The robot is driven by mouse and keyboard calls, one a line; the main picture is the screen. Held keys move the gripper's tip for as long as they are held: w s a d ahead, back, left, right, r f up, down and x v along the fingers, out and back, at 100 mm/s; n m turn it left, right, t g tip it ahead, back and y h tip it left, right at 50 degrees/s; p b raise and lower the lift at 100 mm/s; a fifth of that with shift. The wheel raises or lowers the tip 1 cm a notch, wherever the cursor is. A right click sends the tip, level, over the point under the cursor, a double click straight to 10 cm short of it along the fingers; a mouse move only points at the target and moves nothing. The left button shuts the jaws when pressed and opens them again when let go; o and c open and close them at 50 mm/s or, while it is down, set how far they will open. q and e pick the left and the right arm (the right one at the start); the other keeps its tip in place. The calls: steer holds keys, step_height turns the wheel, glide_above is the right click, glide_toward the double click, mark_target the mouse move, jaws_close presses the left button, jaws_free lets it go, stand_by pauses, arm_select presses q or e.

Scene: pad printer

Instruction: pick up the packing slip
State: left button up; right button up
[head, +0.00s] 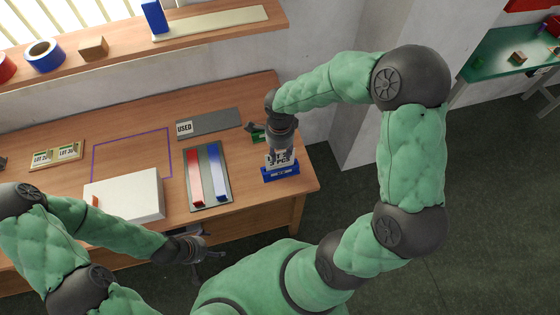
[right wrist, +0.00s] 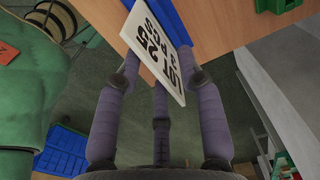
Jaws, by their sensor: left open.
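The packing slip (head: 280,159) is a white card with black print, upright at the blue holder (head: 281,174) near the table's right end. In the right wrist view the slip (right wrist: 156,48) reads "LOT 25" and "PCS" and lies between my fingertips. My right gripper (head: 279,150) points down over it from above, and its fingers (right wrist: 160,68) reach both sides of the card. Whether they press on it is unclear. The blue holder (right wrist: 166,16) shows just behind the slip. My left gripper (head: 205,250) is open and empty by the table's front edge.
On the table are a tray with red and blue strips (head: 208,177), a grey "USED" strip (head: 208,123), a white box (head: 124,196) and lot cards (head: 57,154). A green object (head: 258,136) stands just behind my right gripper. A shelf (head: 190,37) runs above.

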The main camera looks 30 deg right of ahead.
mark_target(280, 159)
step_height(280, 159, down, 5)
steer(key=shift+s+r+b, duration=0.15)
steer(key=shift+b, duration=0.3)
steer(key=shift+c, duration=0.3)
jaws_close()
steer(key=shift+r, duration=0.1)
